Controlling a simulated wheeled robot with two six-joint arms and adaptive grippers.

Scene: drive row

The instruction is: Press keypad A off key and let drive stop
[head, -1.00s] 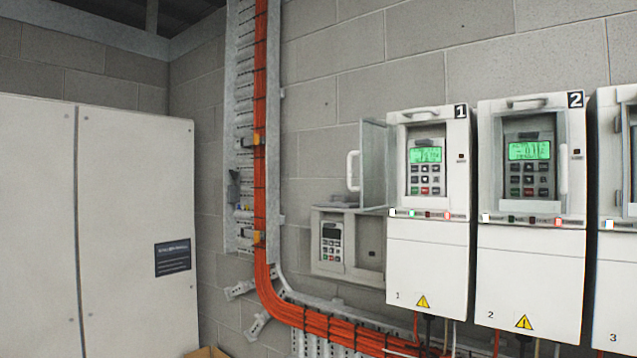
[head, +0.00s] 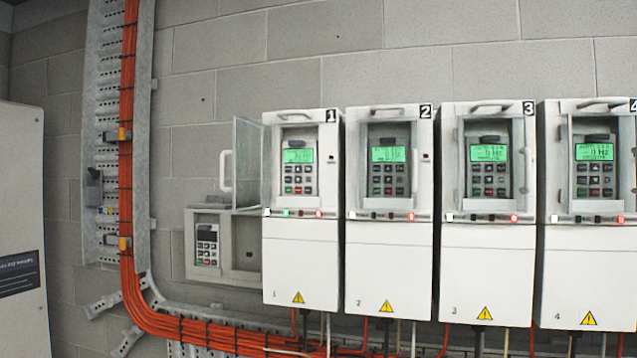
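Drive 1 (head: 301,255) is a white wall unit with its clear door (head: 248,165) swung open to the left. Its keypad (head: 298,172) shows a lit green screen above small keys, with green and red ones in the bottom row. The screen text is too small to read. Under it, a green light and a red light (head: 319,213) are lit. A separate keypad (head: 207,245) with a dark screen sits in a grey holder (head: 239,241) left of drive 1. No letter A is legible on either keypad. Neither gripper is in view.
Drive 2 (head: 389,262), drive 3 (head: 486,268) and drive 4 (head: 590,273) stand in a row to the right, with lit screens behind their doors. Orange cables (head: 127,170) run down the wall at left. A white cabinet (head: 22,200) stands at the left edge.

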